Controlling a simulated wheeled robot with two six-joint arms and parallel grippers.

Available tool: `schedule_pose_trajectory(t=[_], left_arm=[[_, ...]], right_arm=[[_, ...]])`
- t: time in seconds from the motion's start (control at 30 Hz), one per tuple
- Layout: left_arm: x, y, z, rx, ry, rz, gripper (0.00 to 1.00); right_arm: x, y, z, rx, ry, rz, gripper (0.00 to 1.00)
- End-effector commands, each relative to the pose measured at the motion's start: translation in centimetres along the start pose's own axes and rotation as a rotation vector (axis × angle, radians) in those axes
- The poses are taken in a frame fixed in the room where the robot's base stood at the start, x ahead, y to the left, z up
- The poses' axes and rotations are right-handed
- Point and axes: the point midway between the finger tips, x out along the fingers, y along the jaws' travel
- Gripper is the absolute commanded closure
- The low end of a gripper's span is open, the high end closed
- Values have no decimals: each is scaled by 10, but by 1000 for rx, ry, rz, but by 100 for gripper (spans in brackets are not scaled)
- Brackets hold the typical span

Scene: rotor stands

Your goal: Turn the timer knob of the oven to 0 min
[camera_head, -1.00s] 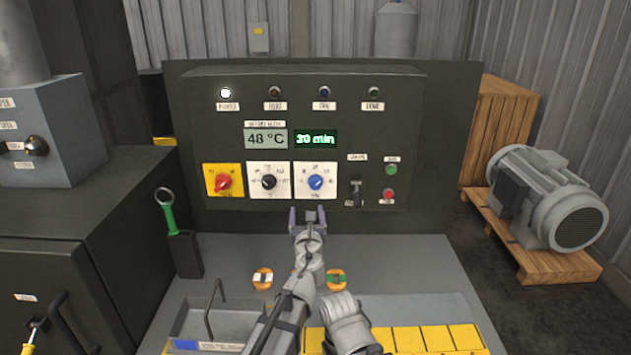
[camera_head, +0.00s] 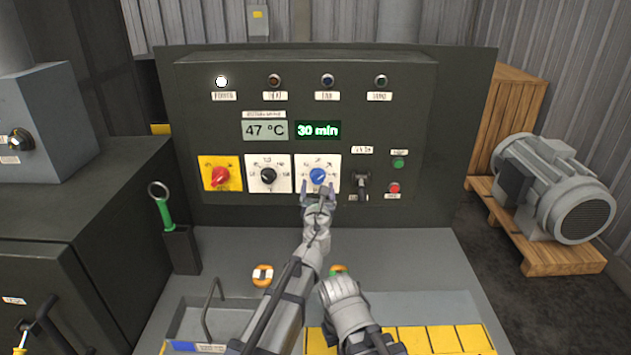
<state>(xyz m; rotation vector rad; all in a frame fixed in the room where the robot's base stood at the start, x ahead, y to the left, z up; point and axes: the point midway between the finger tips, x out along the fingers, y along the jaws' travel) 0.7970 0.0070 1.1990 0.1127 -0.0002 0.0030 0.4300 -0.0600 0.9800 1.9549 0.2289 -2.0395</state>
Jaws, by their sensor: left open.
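The oven's dark control panel (camera_head: 415,120) fills the middle of the view. The blue knob (camera_head: 318,175) on a white dial plate sits below the green display (camera_head: 318,130), which reads 30 min. My left gripper (camera_head: 318,190) is open just in front of this knob, its two fingers spread to either side of the knob's lower part. I cannot tell whether the fingers touch it. Part of my right arm (camera_head: 347,312) shows at the bottom, without visible gripper fingers.
Left of the blue knob are a black knob (camera_head: 268,175) and a red knob (camera_head: 220,177) on a yellow plate. A switch (camera_head: 362,183) and green and red buttons (camera_head: 394,188) lie to the right. A temperature display (camera_head: 265,130) reads 47 °C.

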Motion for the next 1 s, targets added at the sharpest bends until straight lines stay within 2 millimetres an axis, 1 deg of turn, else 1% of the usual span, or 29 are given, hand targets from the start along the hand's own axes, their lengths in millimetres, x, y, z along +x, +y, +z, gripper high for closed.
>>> schedule_pose_trajectory(t=[0.03,0.2,0.5,1.0], left_arm=[[10,-3,0,0,0,-1,19],[26,-6,1,0,0,-3,19],[27,-6,1,-1,0,-3,19],[27,-6,1,0,0,-3,75]], right_arm=[[0,0,0,0,0,0,100],[0,0,0,0,0,0,100],[0,0,0,0,0,0,100],[0,0,0,0,0,0,100]])
